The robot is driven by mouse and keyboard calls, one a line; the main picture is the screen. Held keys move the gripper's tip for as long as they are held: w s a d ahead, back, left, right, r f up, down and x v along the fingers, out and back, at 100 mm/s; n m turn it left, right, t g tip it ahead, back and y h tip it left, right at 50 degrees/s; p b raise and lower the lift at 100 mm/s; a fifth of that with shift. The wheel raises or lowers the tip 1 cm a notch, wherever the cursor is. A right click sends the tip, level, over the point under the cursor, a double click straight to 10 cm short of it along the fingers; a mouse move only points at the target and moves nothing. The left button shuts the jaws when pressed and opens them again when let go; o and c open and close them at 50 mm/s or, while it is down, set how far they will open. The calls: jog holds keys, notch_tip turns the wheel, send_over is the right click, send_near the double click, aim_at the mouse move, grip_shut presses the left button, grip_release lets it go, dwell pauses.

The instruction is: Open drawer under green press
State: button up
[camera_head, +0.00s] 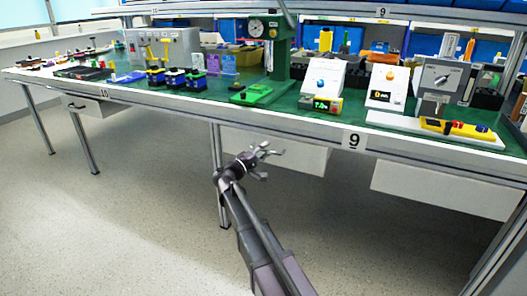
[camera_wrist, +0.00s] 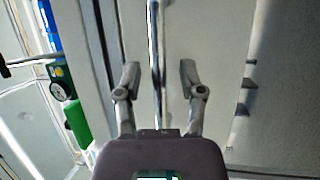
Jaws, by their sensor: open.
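The green press (camera_head: 278,60) with a round dial stands on the bench; part of it also shows at the left of the wrist view (camera_wrist: 56,88). A white drawer (camera_head: 290,150) hangs below the bench top, under and right of the press. My gripper (camera_head: 268,161) is open in front of the drawer's left part, below the bench edge. In the wrist view my open fingers (camera_wrist: 159,68) lie either side of a thin shiny bar (camera_wrist: 155,40), with gaps to both. I cannot tell whether this bar is the drawer's handle.
Another white drawer (camera_head: 440,188) hangs to the right and a smaller one (camera_head: 88,106) far left. A bench leg (camera_head: 217,140) stands just behind my gripper. The bench top holds switch boxes and a yellow device (camera_head: 460,128). The floor (camera_head: 120,200) in front is clear.

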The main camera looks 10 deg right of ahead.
grip_shut()
jog(key=shift+a, duration=0.15)
jog(key=shift+s, duration=0.1)
